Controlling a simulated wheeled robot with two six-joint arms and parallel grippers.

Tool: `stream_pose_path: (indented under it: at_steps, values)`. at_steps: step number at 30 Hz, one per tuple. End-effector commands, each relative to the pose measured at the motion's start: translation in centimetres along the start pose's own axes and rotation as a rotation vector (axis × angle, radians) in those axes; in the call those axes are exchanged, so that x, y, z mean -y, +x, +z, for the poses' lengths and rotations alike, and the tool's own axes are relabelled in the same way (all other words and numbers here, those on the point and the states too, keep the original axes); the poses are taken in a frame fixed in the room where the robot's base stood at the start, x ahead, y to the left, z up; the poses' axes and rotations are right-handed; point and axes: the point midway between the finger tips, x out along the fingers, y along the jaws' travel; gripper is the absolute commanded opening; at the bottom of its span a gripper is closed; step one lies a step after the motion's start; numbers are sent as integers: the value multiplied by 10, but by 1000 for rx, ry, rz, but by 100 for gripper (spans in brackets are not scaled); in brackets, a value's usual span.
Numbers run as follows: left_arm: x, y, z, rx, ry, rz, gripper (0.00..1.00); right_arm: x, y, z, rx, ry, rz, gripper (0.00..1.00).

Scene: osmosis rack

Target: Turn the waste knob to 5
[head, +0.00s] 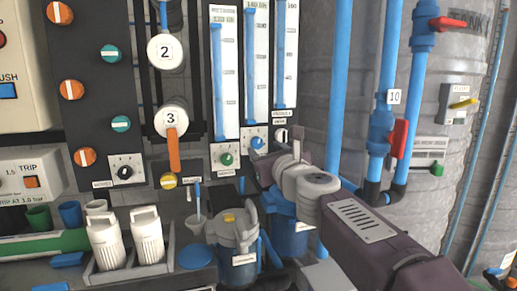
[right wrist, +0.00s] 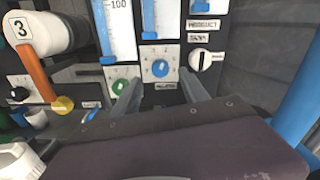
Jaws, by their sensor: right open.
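Several small dial knobs sit on the rack below the gauges. A green knob (head: 226,158) is on a white plate, and a blue knob (head: 257,143) is on a plate to its right. They also show in the right wrist view, green (right wrist: 121,86) and blue (right wrist: 160,68). The labels are too small to tell which knob is the waste knob. My right gripper (head: 265,165) is open and empty in front of the panel. In the right wrist view its fingers (right wrist: 160,85) point toward the blue knob, one on each side of it in the picture. My left gripper is out of view.
A black-and-white knob (head: 282,135) is right of the blue knob. An orange lever (head: 173,150) hangs under the round 3 sign, above a yellow knob (head: 168,181). White bottles (head: 147,236) and a grey lidded vessel (head: 236,230) stand below. Blue pipes (head: 340,80) rise at the right.

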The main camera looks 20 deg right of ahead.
Motion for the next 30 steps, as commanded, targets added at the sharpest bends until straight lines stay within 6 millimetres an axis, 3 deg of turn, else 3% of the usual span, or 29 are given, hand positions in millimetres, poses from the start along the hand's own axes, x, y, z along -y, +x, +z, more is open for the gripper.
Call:
stream_pose_path:
  at_steps: [3,9,19,20,25,30]
  values:
    - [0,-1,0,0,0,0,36,0,28,-1,-3,0,1,52]
    - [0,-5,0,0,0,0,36,0,58,0,-1,0,1,52]
    - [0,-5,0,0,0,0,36,0,65,0,0,0,0,52]
    - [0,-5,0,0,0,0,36,0,65,0,0,0,0,47]
    - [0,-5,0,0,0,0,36,0,65,0,0,0,0,0]
    - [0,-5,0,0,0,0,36,0,65,0,0,-4,1,0]
